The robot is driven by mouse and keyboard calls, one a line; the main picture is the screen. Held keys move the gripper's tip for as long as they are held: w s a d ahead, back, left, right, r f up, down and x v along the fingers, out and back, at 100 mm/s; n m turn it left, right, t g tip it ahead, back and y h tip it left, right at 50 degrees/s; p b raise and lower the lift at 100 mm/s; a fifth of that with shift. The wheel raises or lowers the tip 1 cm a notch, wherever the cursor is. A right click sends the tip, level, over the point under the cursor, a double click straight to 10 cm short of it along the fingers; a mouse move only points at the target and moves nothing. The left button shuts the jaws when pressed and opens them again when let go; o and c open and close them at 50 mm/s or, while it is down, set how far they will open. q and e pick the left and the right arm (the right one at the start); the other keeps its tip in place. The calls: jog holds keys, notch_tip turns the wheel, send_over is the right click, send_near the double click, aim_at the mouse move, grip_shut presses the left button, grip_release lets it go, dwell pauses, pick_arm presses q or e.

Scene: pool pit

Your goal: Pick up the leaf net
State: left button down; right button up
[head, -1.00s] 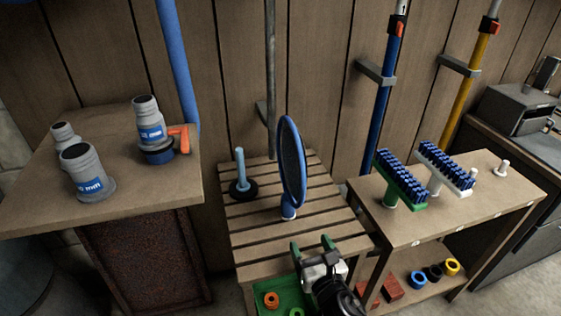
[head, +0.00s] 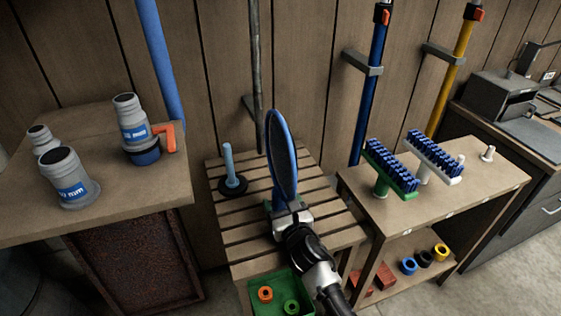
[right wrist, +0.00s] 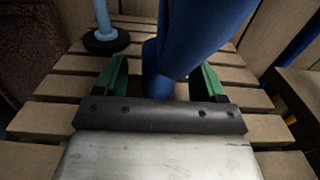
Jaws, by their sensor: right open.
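The leaf net (head: 282,155) has a blue oval rim with a dark mesh and stands upright on a slatted wooden table (head: 235,233). My right gripper (head: 283,207) is at the foot of the net. In the right wrist view the blue lower part of the net (right wrist: 195,45) stands between the two green fingers of my right gripper (right wrist: 163,80). The fingers are open, with a gap visible on the left side. The gripper hides the net's base in the head view. My left gripper is not in view.
A light-blue handle on a black disc (head: 230,170) stands left of the net. A green tray (head: 275,290) with small rings is at the front. Grey pipe fittings (head: 68,178) stand on the left table. Two blue-bristled brushes (head: 390,168) stand on the right table.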

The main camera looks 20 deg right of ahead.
jog(key=shift+w, duration=0.2)
jog(key=c, duration=1.2)
jog(key=shift+r, duration=0.1)
